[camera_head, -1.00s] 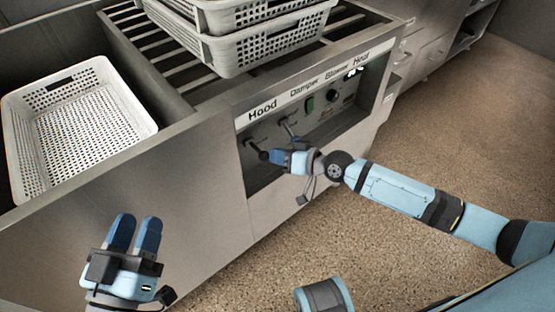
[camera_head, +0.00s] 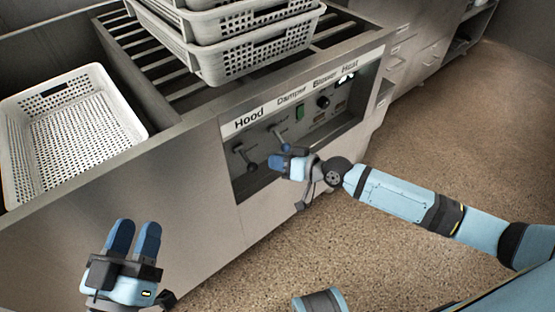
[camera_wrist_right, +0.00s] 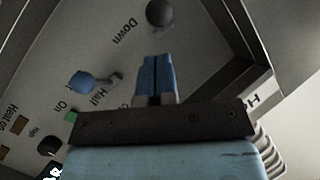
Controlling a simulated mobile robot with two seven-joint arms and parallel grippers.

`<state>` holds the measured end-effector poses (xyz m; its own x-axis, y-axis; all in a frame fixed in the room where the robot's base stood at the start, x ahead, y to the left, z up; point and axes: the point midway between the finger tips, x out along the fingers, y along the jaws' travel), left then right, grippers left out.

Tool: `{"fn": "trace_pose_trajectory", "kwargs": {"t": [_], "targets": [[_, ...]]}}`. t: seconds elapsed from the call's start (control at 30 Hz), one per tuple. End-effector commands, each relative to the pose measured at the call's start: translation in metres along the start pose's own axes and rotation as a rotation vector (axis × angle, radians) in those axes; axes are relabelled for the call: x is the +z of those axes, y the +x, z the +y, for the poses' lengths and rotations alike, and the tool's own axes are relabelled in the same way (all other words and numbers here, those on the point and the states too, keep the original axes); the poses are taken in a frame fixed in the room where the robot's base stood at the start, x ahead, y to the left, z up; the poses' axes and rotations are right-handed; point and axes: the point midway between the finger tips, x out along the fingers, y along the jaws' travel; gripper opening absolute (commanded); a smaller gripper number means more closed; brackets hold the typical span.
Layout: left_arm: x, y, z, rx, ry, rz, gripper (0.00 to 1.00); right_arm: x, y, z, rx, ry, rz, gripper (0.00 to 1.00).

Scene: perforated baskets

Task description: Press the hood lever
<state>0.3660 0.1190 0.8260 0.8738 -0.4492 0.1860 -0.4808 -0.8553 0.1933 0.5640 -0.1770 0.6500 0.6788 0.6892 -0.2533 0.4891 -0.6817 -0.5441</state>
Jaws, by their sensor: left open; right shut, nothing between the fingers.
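The hood lever (camera_head: 244,156), under the Hood label, has a dark knob that hangs low and toward the viewer. In the right wrist view the hood lever's dark knob (camera_wrist_right: 160,13) is beside the word Down. My right gripper (camera_head: 275,162) is shut and empty, just right of the hood knob with a small gap. Its blue fingertips also show in the wrist view (camera_wrist_right: 157,62), below the dark knob. My left gripper (camera_head: 136,224) is open and empty in front of the plain cabinet front.
The damper lever with a blue knob (camera_head: 286,147) is close behind my right gripper; its knob (camera_wrist_right: 82,83) shows left of the fingers. A green switch (camera_head: 299,112) is further right. White baskets (camera_head: 262,50) are stacked above; another basket (camera_head: 135,125) is at left.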

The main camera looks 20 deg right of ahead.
Motion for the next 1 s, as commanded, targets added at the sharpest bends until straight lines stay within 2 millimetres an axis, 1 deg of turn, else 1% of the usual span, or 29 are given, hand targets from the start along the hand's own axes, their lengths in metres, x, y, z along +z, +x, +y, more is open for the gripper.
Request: {"fn": "trace_pose_trajectory", "kwargs": {"t": [0.03, 0.1, 0.3, 0.43, 0.5, 0.7, 1.0], "targets": [[-0.007, 0.001, 0.001, -0.003, 0.002, 0.009, 0.43, -0.005, -0.002, -0.005, -0.001, 0.001, 0.0, 0.0], [-0.003, 0.0, -0.001, -0.005, 0.003, 0.003, 0.43, 0.003, -0.019, 0.001, 0.003, -0.003, -0.004, 0.0], [-0.002, 0.0, -0.001, -0.004, 0.003, 0.005, 0.43, 0.013, -0.058, 0.008, 0.002, -0.004, -0.003, 0.0], [-0.004, 0.0, 0.002, 0.004, -0.001, 0.022, 0.43, 0.018, -0.077, 0.01, 0.001, -0.003, -0.003, 0.0], [-0.003, 0.0, 0.001, 0.004, -0.002, 0.017, 0.43, 0.02, -0.084, 0.012, 0.001, -0.004, -0.002, 0.0], [0.0, 0.0, 0.001, 0.005, -0.003, 0.007, 0.43, 0.022, -0.095, 0.012, -0.001, -0.001, 0.0, 0.0], [-0.001, 0.001, 0.001, 0.005, -0.003, 0.007, 0.43, 0.022, -0.097, 0.012, -0.001, 0.0, 0.0, 0.0]]}}
